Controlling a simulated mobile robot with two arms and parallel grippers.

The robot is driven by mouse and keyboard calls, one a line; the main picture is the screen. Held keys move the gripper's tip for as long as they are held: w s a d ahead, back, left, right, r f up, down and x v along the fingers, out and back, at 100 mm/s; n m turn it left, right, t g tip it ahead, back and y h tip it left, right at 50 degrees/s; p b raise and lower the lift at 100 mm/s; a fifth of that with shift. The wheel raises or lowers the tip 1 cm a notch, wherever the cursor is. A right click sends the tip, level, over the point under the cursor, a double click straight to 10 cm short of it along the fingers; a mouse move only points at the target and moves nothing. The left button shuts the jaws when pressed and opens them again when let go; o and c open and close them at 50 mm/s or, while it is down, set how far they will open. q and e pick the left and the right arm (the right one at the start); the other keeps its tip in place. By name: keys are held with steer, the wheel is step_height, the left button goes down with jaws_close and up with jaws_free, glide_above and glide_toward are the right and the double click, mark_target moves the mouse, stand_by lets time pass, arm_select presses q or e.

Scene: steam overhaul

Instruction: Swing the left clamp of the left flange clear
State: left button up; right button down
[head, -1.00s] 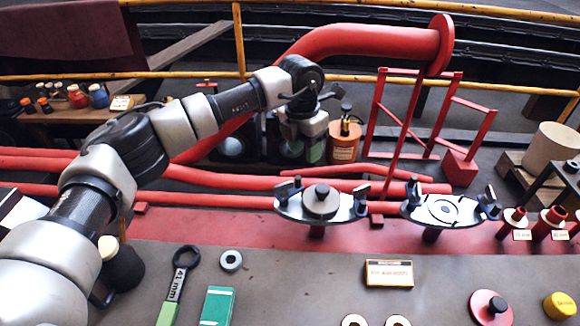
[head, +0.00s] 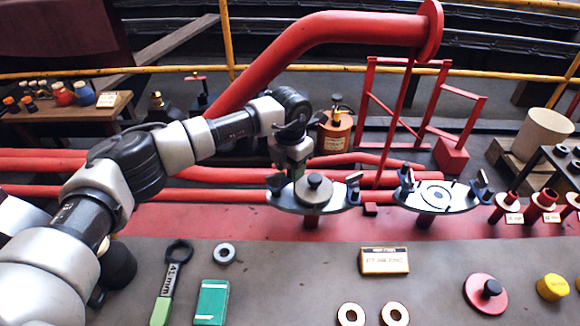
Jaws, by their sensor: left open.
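The left flange (head: 338,199) is an oval metal plate on a short red stem, with a round grey disc (head: 314,191) and dark knob on its middle. Its left clamp (head: 276,182) is a small dark piece at the plate's left end, partly hidden by my gripper. Its right clamp (head: 353,184) stands up at the right end. My left gripper (head: 291,172) is open and points down just above the left part of the plate, close beside the left clamp. Whether it touches the clamp I cannot tell. My right gripper is out of view.
The right flange (head: 436,196) with raised clamps stands to the right. Red pipes (head: 215,196) run behind. On the grey bench lie a 41 mm wrench (head: 172,280), a green box (head: 212,301), rings, a sign (head: 384,261) and a red disc (head: 485,292). The bench's middle is clear.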

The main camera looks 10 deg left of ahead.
arm_select(q)
jaws_close()
steer(key=shift+a+n, duration=0.1)
steer(key=shift+n, duration=0.2)
steer(key=shift+w+a+n+p, duration=0.2)
steer(key=shift+n+p, duration=0.1)
steer(key=shift+n, duration=0.35)
steer(key=shift+w+a+n+p, duration=0.1)
steer(key=shift+a+n+p, duration=0.15)
steer(key=shift+n, duration=0.4)
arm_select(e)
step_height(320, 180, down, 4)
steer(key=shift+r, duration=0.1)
arm_select(q)
jaws_free()
